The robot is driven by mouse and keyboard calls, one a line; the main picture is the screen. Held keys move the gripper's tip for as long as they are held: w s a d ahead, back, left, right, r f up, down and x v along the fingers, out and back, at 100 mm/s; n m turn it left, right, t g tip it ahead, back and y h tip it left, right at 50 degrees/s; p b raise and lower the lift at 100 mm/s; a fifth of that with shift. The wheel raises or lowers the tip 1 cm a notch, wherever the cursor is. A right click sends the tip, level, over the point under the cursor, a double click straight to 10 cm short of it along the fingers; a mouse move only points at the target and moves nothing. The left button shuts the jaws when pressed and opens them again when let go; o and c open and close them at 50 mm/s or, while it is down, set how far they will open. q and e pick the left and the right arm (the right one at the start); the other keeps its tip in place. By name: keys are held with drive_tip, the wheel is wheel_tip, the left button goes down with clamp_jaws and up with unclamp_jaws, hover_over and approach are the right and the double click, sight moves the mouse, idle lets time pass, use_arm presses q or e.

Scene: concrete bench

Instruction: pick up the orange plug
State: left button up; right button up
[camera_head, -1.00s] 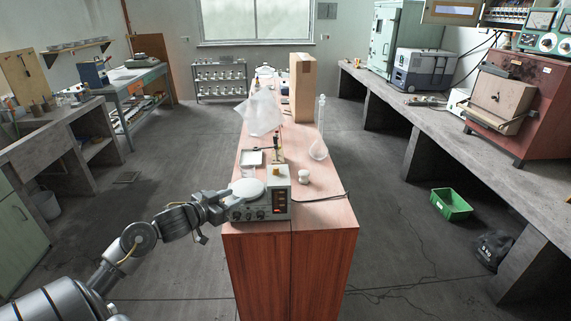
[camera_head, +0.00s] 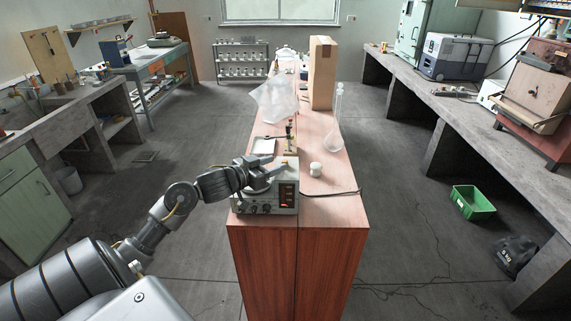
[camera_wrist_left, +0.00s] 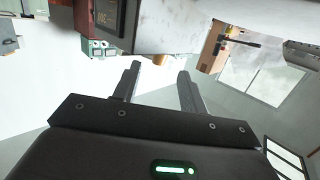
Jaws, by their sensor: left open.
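A small orange plug (camera_head: 285,163) is on top of the white instrument (camera_head: 266,205) with the lit red display, at the near end of the wooden bench. My left gripper (camera_head: 274,171) reaches in from the left over the instrument, close to the plug, and partly covers the instrument's top. In the left wrist view the open fingers (camera_wrist_left: 160,70) point toward a small orange-tan piece (camera_wrist_left: 161,59), seemingly the plug, lying between or just beyond the fingertips. Contact cannot be told. My right gripper is not in view.
Behind the instrument are a small stand (camera_head: 290,143), a white tray (camera_head: 263,146), a clear plastic bag (camera_head: 274,99) and a tall cardboard box (camera_head: 322,75).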

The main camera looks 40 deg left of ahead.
sight(285, 161)
use_arm(q)
drive_tip(key=p+x, duration=0.1)
drive_tip(key=x, duration=0.4)
drive_tip(key=shift+d+f, duration=0.1)
drive_tip(key=shift+f, duration=0.05)
drive_tip(key=shift+s, duration=0.1)
clamp_jaws()
